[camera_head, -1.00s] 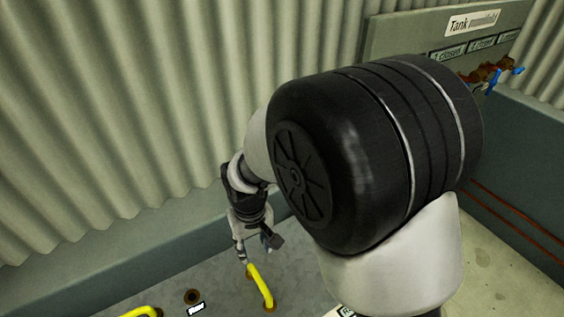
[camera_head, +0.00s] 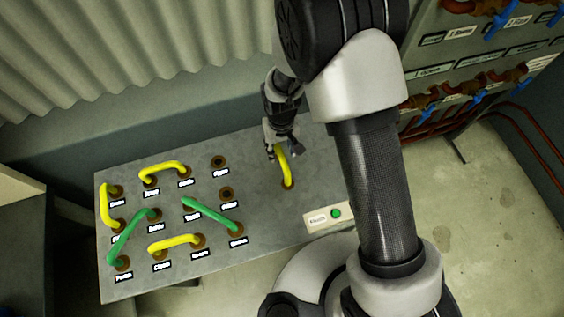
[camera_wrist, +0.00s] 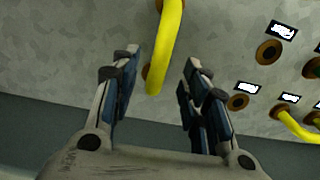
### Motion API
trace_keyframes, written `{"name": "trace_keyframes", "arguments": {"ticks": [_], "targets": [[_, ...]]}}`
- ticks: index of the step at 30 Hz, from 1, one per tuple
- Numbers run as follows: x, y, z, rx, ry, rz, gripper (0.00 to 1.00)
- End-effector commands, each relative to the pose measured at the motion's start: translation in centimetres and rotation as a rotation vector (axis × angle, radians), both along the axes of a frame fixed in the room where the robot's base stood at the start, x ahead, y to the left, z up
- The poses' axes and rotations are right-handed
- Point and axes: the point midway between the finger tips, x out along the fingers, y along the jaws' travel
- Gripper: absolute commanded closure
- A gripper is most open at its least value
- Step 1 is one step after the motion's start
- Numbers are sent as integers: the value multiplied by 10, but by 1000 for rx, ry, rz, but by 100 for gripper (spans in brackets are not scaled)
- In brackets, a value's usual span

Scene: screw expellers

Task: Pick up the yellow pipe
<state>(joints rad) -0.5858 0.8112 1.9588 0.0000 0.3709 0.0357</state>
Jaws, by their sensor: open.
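A curved yellow pipe (camera_head: 287,172) stands alone toward the right part of the grey panel (camera_head: 255,232). Its near end sits in a brown-rimmed hole, and its far end is hidden behind my gripper. My gripper (camera_head: 281,150) is at the upper part of this pipe. In the wrist view my gripper (camera_wrist: 160,70) is open, with one finger on each side of the yellow pipe (camera_wrist: 168,45). The pipe shows in the gap between the fingers, and I cannot see either finger touching it.
Other yellow pipes (camera_head: 164,167) and green pipes (camera_head: 208,214) join labelled holes on the panel's left half. A small plate with a green button (camera_head: 336,213) is at the panel's right edge. A corrugated wall (camera_head: 130,60) rises behind. Blue valves (camera_head: 430,113) are at the right.

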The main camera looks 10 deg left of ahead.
Motion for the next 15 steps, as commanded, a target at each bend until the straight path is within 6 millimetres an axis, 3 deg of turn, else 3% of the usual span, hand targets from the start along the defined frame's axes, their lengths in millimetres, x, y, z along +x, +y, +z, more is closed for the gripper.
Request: {"name": "trace_keyframes", "arguments": {"ticks": [15], "targets": [[-6, -4, -53, -1, 0, 0, 58]]}}
